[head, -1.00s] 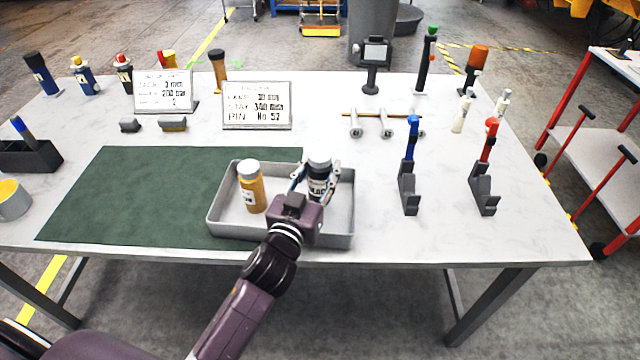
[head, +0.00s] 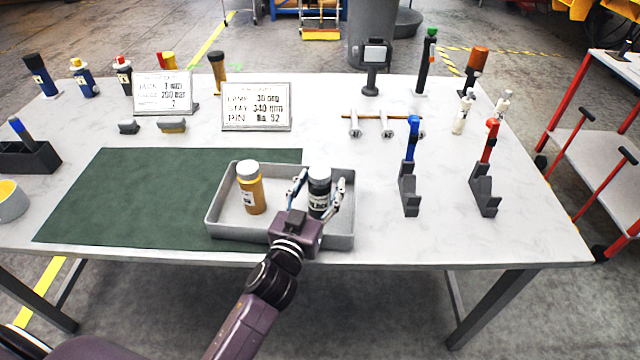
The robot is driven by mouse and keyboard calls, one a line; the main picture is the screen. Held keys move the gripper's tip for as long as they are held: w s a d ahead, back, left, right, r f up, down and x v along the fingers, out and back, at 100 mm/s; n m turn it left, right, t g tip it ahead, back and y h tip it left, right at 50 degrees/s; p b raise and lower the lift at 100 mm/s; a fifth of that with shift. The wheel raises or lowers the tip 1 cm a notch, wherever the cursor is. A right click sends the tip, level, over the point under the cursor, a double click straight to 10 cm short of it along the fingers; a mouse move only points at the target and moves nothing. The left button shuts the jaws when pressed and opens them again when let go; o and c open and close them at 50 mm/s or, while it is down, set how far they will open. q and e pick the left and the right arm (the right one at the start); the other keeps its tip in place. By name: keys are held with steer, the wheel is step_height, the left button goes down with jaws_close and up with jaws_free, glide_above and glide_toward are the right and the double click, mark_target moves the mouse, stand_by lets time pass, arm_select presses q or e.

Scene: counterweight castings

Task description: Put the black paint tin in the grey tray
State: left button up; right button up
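The black paint tin (head: 319,196), with a white cap and a pale label, stands upright inside the grey tray (head: 225,228), in its right part. My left gripper (head: 318,188) is open around the tin, one finger on each side, with gaps showing between fingers and tin. The gripper body hides part of the tray's front wall and floor. My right gripper is not in the head view.
A yellow-brown tin (head: 251,189) with a white cap stands in the tray's left part. A green mat (head: 130,195) lies left of the tray. Blue and red tools in dark stands (head: 409,190) are on the right. Two signs (head: 257,107) stand behind.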

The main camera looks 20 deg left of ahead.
arm_select(q)
steer(key=shift+r, duration=0.2)
steer(key=shift+s+f, duration=0.15)
steer(key=shift+s, duration=0.1)
steer(key=s+b, duration=0.2)
steer(key=s, duration=0.8)
steer(key=shift+a, duration=0.15)
steer(key=shift+s, duration=0.75)
